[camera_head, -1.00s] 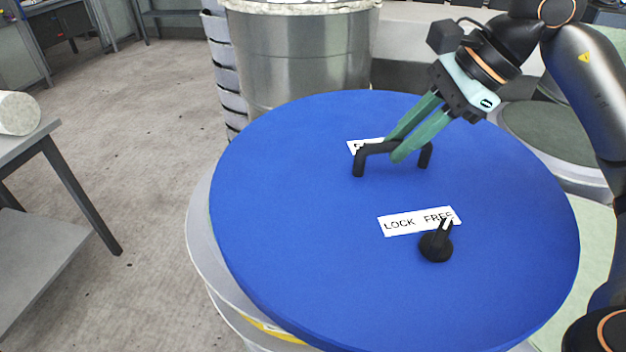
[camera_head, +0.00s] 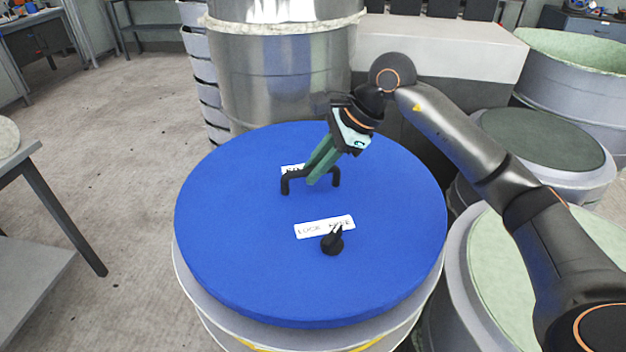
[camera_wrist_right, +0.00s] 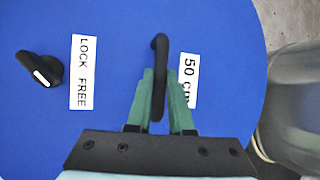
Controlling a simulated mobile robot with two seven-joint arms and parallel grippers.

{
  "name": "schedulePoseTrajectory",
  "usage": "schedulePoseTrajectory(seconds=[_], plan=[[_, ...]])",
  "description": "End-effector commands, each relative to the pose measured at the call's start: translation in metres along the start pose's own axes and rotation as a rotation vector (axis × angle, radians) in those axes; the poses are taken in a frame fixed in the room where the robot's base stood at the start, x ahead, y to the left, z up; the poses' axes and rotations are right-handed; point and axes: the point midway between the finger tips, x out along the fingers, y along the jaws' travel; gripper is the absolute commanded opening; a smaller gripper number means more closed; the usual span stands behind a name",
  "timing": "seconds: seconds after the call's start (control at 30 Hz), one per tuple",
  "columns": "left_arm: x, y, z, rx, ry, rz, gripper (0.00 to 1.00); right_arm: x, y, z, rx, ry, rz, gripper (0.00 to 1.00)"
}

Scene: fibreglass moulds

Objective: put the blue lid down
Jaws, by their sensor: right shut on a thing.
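The blue lid (camera_head: 250,260) is a large round disc over a pale round drum (camera_head: 225,325) in the head view. Whether it rests on the drum's rim or hangs just above it, I cannot tell. It has a black bridge handle (camera_head: 286,184), a "LOCK FREE" label (camera_head: 324,227) and a black knob (camera_head: 332,244). My right gripper (camera_head: 314,180) is shut on the handle's middle from above. In the right wrist view the green fingers (camera_wrist_right: 160,100) sit either side of the handle (camera_wrist_right: 160,50). My left gripper is not in view.
A tall metal drum (camera_head: 280,70) stands close behind the lid. Green-topped round moulds (camera_head: 540,138) stand on the right, one (camera_head: 510,270) close beside the lid. A grey table (camera_head: 35,265) is at the left. The floor (camera_head: 120,130) between is clear.

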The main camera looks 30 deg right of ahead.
Motion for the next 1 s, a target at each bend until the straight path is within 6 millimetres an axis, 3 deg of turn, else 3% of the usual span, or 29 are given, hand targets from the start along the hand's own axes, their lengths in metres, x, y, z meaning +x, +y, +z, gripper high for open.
schedulePoseTrajectory(seconds=[0.3, 0.57, 0.6, 0.83, 1.0], plan=[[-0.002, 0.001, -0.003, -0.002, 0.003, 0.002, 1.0, 0.032, 0.003, -0.013, -0.001, -0.004, -0.003, 0.0], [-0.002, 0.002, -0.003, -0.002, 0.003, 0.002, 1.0, 0.033, 0.003, -0.014, -0.003, -0.004, -0.005, 0.0], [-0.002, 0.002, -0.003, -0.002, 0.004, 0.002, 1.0, 0.035, 0.005, -0.015, -0.001, 0.0, 0.001, 0.24], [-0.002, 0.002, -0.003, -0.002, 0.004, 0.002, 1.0, 0.035, 0.005, -0.015, -0.001, 0.0, 0.001, 0.49], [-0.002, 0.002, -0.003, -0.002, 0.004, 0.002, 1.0, 0.035, 0.005, -0.015, 0.0, 0.0, 0.001, 0.49]])
